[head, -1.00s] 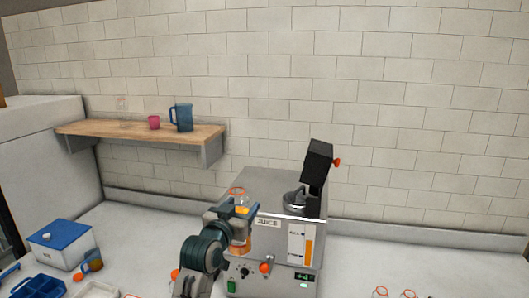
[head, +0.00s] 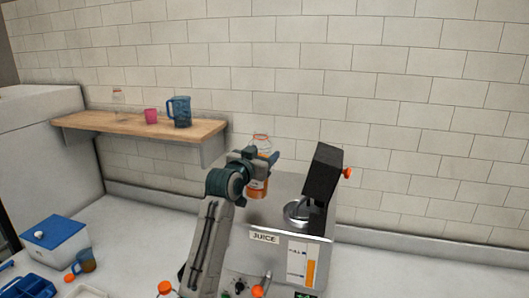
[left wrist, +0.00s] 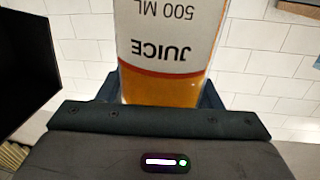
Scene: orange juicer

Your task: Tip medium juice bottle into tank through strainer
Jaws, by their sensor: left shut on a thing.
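My left gripper (head: 255,160) is shut on the juice bottle (head: 258,187), a clear bottle with orange juice and a white label. It holds the bottle upright, raised above the left part of the juicer's top. In the left wrist view the bottle (left wrist: 165,85) fills the jaws, and its label reads "JUICE 500 ML" upside down. The steel juicer (head: 262,222) stands on the counter with a "JUICE" plate and a level gauge. The round metal strainer (head: 297,212) sits open on its top, right of the bottle, beside a raised black lid (head: 322,175). My right gripper is not in view.
A wooden shelf (head: 90,121) at the left holds a clear bottle, a pink cup (head: 151,116) and a blue jug (head: 180,111). The raised black lid stands close right of the strainer.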

